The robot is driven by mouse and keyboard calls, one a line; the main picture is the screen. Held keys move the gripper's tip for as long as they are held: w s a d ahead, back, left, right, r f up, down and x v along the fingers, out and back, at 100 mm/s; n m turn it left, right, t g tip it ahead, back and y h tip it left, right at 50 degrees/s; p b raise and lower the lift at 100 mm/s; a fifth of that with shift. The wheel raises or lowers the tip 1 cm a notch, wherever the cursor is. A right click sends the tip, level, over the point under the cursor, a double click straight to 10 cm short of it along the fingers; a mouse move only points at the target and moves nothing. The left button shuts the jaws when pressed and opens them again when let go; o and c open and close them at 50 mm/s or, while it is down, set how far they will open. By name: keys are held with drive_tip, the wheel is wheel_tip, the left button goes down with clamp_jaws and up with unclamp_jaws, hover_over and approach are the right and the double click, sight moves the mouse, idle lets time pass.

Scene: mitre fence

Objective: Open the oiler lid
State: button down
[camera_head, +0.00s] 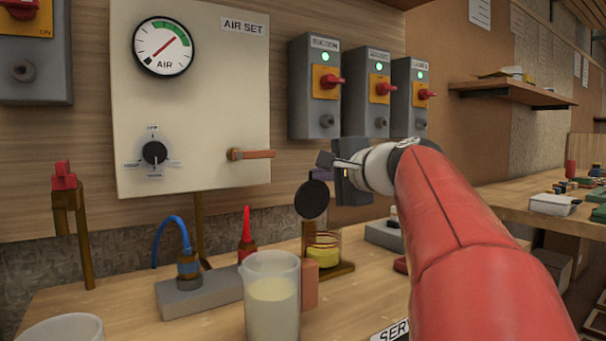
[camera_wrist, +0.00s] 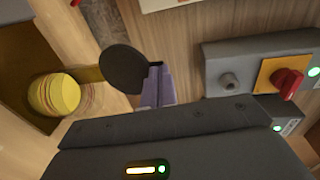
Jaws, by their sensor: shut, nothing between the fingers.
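The oiler is a clear glass cup with yellow contents (camera_head: 323,254) on a brown stand at the back of the bench. In the wrist view its yellow contents (camera_wrist: 55,93) show uncovered from above. The oiler lid is a dark round disc (camera_head: 311,200), standing up on edge above the cup; it also shows in the wrist view (camera_wrist: 124,68). My gripper (camera_head: 316,175) is shut and empty, right beside the lid's upper edge. In the wrist view its purplish fingers (camera_wrist: 157,86) lie just right of the lid. Whether they touch it I cannot tell.
A plastic beaker (camera_head: 271,300) stands in front of the oiler. A grey block (camera_head: 198,292) with a blue-hosed fitting lies to the left. The AIR SET panel (camera_head: 225,100) and several switch boxes (camera_head: 316,85) are on the wall behind my gripper.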

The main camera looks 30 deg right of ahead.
sight(312, 184)
drive_tip(key=shift+w+a+r+p, duration=0.1)
drive_tip(key=shift+w+r+p, duration=0.15)
drive_tip(key=shift+w, duration=0.8)
drive_tip(key=shift+w+a+r+p, duration=0.15)
drive_tip(key=shift+w+p, duration=0.1)
drive_tip(key=shift+w, duration=0.75)
drive_tip(key=shift+d, duration=0.1)
